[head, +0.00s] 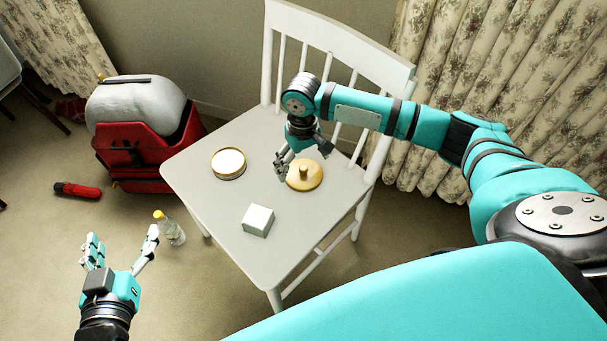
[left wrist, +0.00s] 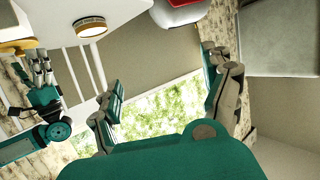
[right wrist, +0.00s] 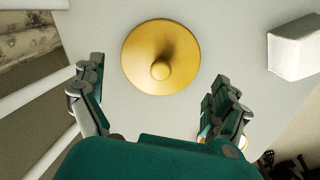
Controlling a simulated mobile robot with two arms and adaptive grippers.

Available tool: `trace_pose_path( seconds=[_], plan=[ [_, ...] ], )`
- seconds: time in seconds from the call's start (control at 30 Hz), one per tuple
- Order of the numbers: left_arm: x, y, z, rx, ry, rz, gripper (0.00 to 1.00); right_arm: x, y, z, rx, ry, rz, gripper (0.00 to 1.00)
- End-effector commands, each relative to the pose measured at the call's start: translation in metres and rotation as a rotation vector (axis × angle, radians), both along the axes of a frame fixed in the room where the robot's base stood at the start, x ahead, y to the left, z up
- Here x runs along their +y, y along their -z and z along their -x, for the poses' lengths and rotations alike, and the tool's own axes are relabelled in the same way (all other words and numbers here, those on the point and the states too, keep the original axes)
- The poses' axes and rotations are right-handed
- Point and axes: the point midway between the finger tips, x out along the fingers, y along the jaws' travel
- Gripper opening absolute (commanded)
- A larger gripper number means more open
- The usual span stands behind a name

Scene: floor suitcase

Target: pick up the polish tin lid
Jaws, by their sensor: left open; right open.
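The polish tin lid (head: 313,177) is a round gold disc with a small knob, lying flat on the white chair seat, knob up. In the right wrist view the lid (right wrist: 180,52) lies ahead of the fingertips, between their lines. My right gripper (head: 304,158) is open and empty above the seat, just by the lid's left and far side; it also shows in the right wrist view (right wrist: 160,90). The open polish tin (head: 228,163), gold-rimmed with a pale inside, stands on the seat to the left. My left gripper (head: 121,252) is open and empty, left of the chair.
A white box (head: 258,220) sits near the seat's front edge. A clear bottle with a yellow cap (head: 170,228) stands on the floor by the chair. A red suitcase (head: 144,158) with a grey bundle is at left, a red object (head: 77,190) before it. The chair's backrest rises behind.

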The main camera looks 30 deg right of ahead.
Motion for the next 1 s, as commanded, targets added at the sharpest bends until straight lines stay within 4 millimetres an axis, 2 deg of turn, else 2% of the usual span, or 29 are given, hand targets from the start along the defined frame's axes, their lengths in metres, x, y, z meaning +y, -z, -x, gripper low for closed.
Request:
trace_pose_path(
  seconds=[0.1, 0.3, 0.63, 0.9, 1.0],
  plan=[
    [-0.006, -0.020, -0.009, -0.130, 0.009, 0.032, 0.82, -0.001, 0.014, 0.000, 0.001, 0.000, 0.001, 1.00],
    [-0.011, -0.049, -0.013, -0.282, 0.019, 0.071, 0.82, 0.000, 0.026, 0.000, -0.001, -0.001, 0.000, 1.00],
    [-0.012, -0.056, -0.014, -0.317, 0.020, 0.080, 0.82, -0.001, 0.028, 0.000, -0.001, -0.001, 0.001, 1.00],
    [-0.012, -0.056, -0.014, -0.316, 0.020, 0.079, 0.82, -0.001, 0.027, 0.000, -0.001, -0.001, 0.001, 0.66],
    [-0.012, -0.056, -0.014, -0.317, 0.020, 0.080, 0.82, -0.001, 0.027, 0.000, -0.001, -0.001, 0.001, 0.65]
  ],
)
